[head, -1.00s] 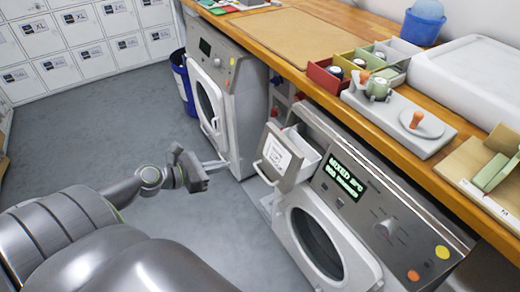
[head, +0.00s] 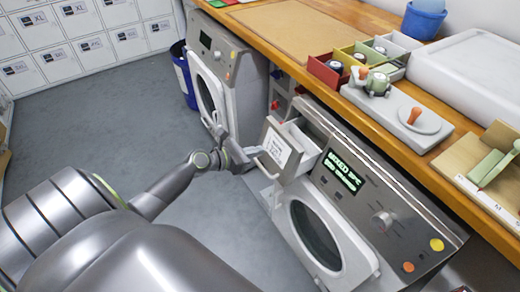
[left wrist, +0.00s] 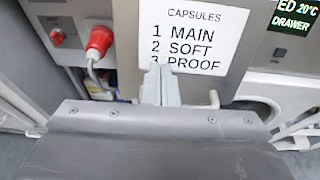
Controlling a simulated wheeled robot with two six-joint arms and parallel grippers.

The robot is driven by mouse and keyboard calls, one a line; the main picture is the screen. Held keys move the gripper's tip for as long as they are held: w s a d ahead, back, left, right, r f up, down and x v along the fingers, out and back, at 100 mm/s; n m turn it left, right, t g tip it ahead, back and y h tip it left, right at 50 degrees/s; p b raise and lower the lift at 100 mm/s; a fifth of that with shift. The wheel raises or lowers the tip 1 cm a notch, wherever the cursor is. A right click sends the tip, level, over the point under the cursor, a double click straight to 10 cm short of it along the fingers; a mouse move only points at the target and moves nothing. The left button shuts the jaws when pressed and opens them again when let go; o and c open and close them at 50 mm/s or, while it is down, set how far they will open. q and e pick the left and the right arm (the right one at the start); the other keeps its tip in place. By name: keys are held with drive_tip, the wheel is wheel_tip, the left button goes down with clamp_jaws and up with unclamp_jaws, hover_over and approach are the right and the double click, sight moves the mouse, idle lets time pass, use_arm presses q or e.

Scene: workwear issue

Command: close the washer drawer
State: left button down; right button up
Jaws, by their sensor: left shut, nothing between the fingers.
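The washer drawer (head: 272,146) is pulled out from the upper left of the near washer (head: 375,200), and its open top shows. Its front carries a white label listing capsules main, soft and proof, which fills the middle of the left wrist view (left wrist: 200,42). My left gripper (head: 254,154) is shut and empty, in front of the drawer front near its handle. In the left wrist view the closed fingers (left wrist: 160,82) overlap the label's lower edge. I cannot tell whether they touch it. My right gripper is not in view.
A second washer (head: 228,75) stands farther back, with a blue bin (head: 183,75) beside it. A wooden counter (head: 300,72) above holds coloured boxes and trays. A red plug (left wrist: 99,40) shows left of the drawer. The grey floor at left is clear.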

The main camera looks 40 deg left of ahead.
sight(298, 134)
use_arm(q)
drive_tip(key=shift+x, duration=0.9)
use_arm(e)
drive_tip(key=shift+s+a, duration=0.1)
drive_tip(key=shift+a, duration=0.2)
